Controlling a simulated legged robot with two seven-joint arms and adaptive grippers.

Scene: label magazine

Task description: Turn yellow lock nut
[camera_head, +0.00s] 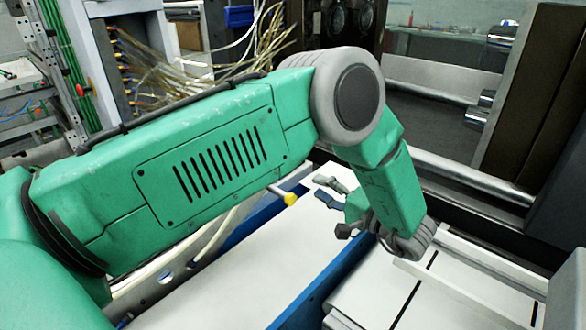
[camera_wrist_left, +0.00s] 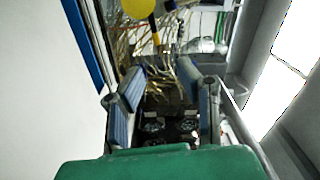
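The yellow lock nut (camera_head: 290,198) shows as a small yellow knob at the end of a thin metal rod, in the middle of the head view. In the left wrist view a yellow round part (camera_wrist_left: 138,8) is cut off by the top edge, beyond the fingertips. My left gripper (camera_head: 328,192) is a little to the right of the knob and apart from it. In the wrist view its two blue-padded fingers (camera_wrist_left: 166,84) stand wide apart with nothing between them. My left forearm hides part of the area behind the knob. My right gripper is in neither view.
A white panel with a blue edge (camera_head: 308,308) lies below the arm. White slotted plates (camera_head: 395,295) and metal rails are at the lower right. Tangled clear tubes (camera_head: 190,75) hang at the back left. A dark machine frame (camera_head: 530,95) stands at the right.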

